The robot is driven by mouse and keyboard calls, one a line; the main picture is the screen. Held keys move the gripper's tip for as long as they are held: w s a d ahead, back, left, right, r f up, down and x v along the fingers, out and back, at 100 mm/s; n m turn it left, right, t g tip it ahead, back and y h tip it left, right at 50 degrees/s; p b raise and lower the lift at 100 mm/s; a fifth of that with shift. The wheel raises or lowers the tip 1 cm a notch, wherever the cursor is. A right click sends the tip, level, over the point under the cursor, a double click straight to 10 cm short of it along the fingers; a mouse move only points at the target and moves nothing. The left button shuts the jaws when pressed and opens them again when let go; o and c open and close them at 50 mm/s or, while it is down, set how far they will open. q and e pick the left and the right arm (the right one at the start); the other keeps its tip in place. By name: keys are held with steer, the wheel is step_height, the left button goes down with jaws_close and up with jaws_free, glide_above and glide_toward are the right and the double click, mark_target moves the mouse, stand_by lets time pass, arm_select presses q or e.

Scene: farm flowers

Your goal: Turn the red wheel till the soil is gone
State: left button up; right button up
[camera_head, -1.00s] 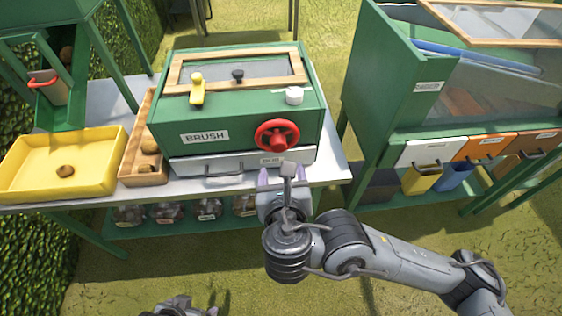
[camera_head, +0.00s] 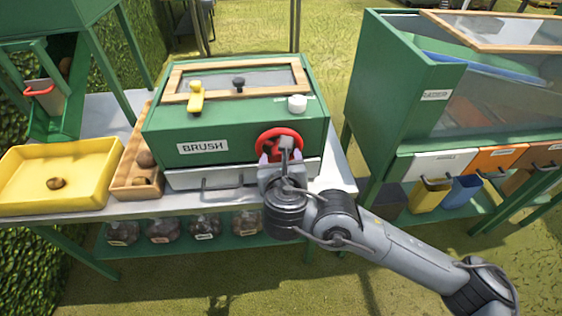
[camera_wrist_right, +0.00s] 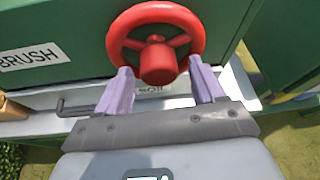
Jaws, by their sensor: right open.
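The red wheel (camera_head: 279,137) is on the front of the green box labelled BRUSH (camera_head: 240,133), near its right end. In the right wrist view the wheel (camera_wrist_right: 156,71) shows its rim, spokes and round hub. My right gripper (camera_head: 279,156) is open in front of the wheel. I see no soil through the box's window. My left gripper is not in view.
A silver drawer (camera_head: 205,179) with a handle is below the wheel. A wooden tray (camera_head: 124,186) and a yellow tray (camera_head: 85,200) holding a brown round thing stand at the left. A yellow lever (camera_head: 196,97) and white knob (camera_head: 298,103) top the box. Another green cabinet (camera_head: 395,95) stands right.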

steer(key=c, duration=1)
steer(key=shift+c, duration=0.2)
